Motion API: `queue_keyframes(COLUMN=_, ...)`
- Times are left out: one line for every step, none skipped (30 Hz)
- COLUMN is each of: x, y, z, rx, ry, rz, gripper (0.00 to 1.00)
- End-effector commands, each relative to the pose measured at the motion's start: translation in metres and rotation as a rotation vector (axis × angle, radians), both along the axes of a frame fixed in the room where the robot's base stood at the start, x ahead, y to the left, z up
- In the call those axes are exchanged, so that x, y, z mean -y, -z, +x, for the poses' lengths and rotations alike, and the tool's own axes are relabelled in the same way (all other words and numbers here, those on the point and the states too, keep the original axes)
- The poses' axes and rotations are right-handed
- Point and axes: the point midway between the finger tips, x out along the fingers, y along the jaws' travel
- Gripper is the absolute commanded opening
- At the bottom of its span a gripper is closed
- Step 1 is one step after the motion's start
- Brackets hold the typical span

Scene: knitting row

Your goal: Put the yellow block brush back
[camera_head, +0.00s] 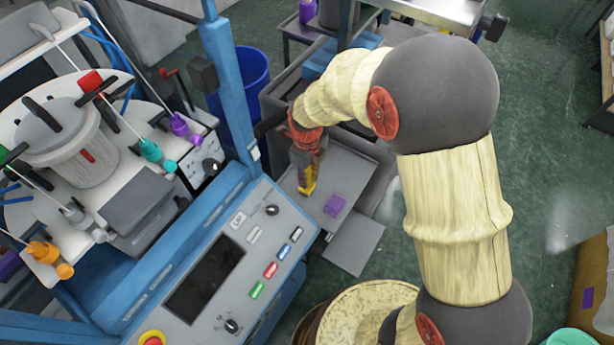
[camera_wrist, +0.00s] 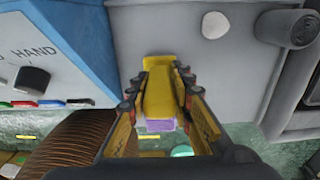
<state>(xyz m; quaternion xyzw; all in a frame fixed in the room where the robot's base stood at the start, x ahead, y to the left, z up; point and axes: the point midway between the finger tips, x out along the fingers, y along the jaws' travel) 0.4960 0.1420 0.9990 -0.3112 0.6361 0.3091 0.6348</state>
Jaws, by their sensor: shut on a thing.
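The yellow block brush (camera_wrist: 160,95) is between the two fingers of my gripper (camera_wrist: 164,72) in the wrist view. My gripper is shut on it, with a finger on each side. In the head view my gripper (camera_head: 306,162) points down over a grey tray (camera_head: 352,170), and the yellow brush (camera_head: 308,182) shows at its tip. I cannot tell whether the brush touches the tray. A purple block (camera_head: 335,205) lies on the tray, to the right of and nearer than the brush. Purple (camera_wrist: 160,126) also shows just below the brush in the wrist view.
A blue-framed machine with a control panel (camera_head: 225,275) stands close on the left of the tray. A blue bin (camera_head: 247,75) is behind it. A round cream-topped drum (camera_head: 362,312) stands at the front. Green floor is open on the right.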

Motion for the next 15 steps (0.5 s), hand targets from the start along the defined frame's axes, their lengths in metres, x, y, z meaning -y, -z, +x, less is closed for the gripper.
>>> queue_keyframes(x=0.0000, y=-0.0006, z=0.0001, rx=0.000, ry=0.000, rz=0.000, gripper=0.00)
queue_keyframes(x=0.0000, y=-0.0006, z=0.0001, rx=0.000, ry=0.000, rz=0.000, gripper=0.00)
queue_keyframes(x=-0.0001, y=-0.0004, z=0.0001, rx=0.000, ry=0.000, rz=0.000, gripper=0.00)
queue_keyframes(x=0.0000, y=0.0002, z=0.0000, rx=0.000, ry=0.000, rz=0.000, gripper=0.00)
queue_keyframes(x=0.0000, y=0.0011, z=0.0000, rx=0.000, ry=0.000, rz=0.000, gripper=0.00)
queue_keyframes(x=-0.0001, y=0.0025, z=-0.0001, rx=0.000, ry=0.000, rz=0.000, gripper=0.00)
queue_keyframes(x=-0.0001, y=0.0018, z=-0.0001, rx=0.000, ry=0.000, rz=0.000, gripper=0.24)
queue_keyframes(x=0.0000, y=0.0016, z=-0.0001, rx=0.000, ry=0.000, rz=0.000, gripper=0.25)
queue_keyframes(x=0.0000, y=0.0015, z=-0.0001, rx=0.000, ry=0.000, rz=0.000, gripper=0.28)
queue_keyframes(x=0.0000, y=0.0015, z=-0.0001, rx=0.000, ry=0.000, rz=0.000, gripper=0.29)
queue_keyframes(x=0.0000, y=0.0015, z=-0.0001, rx=0.000, ry=0.000, rz=0.000, gripper=0.31)
queue_keyframes(x=0.0000, y=0.0014, z=-0.0001, rx=0.000, ry=0.000, rz=0.000, gripper=0.33)
queue_keyframes(x=0.0000, y=0.0014, z=-0.0001, rx=0.000, ry=0.000, rz=0.000, gripper=0.35)
queue_keyframes(x=0.0000, y=0.0014, z=-0.0001, rx=0.000, ry=0.000, rz=0.000, gripper=0.37)
queue_keyframes(x=0.0000, y=0.0014, z=-0.0001, rx=0.000, ry=0.000, rz=0.000, gripper=0.39)
